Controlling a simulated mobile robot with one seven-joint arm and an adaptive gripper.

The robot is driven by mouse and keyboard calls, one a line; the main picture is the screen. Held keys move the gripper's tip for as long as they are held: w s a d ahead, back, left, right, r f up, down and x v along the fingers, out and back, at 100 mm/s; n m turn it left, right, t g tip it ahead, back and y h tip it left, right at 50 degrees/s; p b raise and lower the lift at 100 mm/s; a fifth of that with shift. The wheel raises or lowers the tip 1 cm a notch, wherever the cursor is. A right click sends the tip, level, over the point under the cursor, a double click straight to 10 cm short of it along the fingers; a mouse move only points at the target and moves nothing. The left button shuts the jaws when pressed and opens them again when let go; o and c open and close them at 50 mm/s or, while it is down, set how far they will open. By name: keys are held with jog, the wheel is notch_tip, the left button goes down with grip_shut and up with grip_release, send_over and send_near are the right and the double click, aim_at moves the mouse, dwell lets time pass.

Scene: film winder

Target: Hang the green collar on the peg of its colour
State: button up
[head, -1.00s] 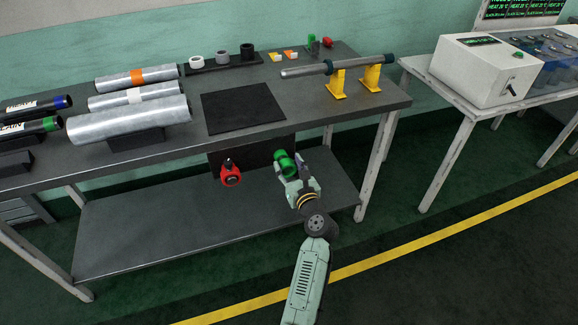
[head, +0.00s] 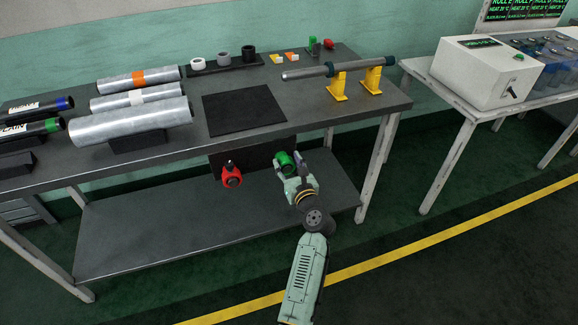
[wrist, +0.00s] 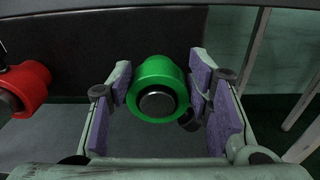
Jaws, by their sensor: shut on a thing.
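The green collar (head: 286,162) is in front of the dark panel below the bench's front edge. In the wrist view the collar (wrist: 158,66) faces me, with a round grey end (wrist: 158,104) showing in its bore. That looks like a peg end inside the collar; how deep it sits is hidden. My gripper (wrist: 160,88) is shut on the collar, with a purple pad at each side. In the head view my gripper (head: 293,177) is just in front of the collar and partly hides it. The peg's colour mark is not visible.
A red collar (head: 232,175) hangs to the left on the same dark panel (head: 257,160). The bench top (head: 240,150) is above, the lower shelf (head: 180,225) below. A bench leg (head: 378,165) stands to the right. Film rolls and a roller on yellow stands are on top.

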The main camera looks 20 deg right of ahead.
jog(key=shift+w, duration=0.2)
jog(key=o, duration=1.6)
jog(key=s, duration=1.2)
jog(key=shift+d+r, duration=0.25)
jog(key=shift+r, duration=0.1)
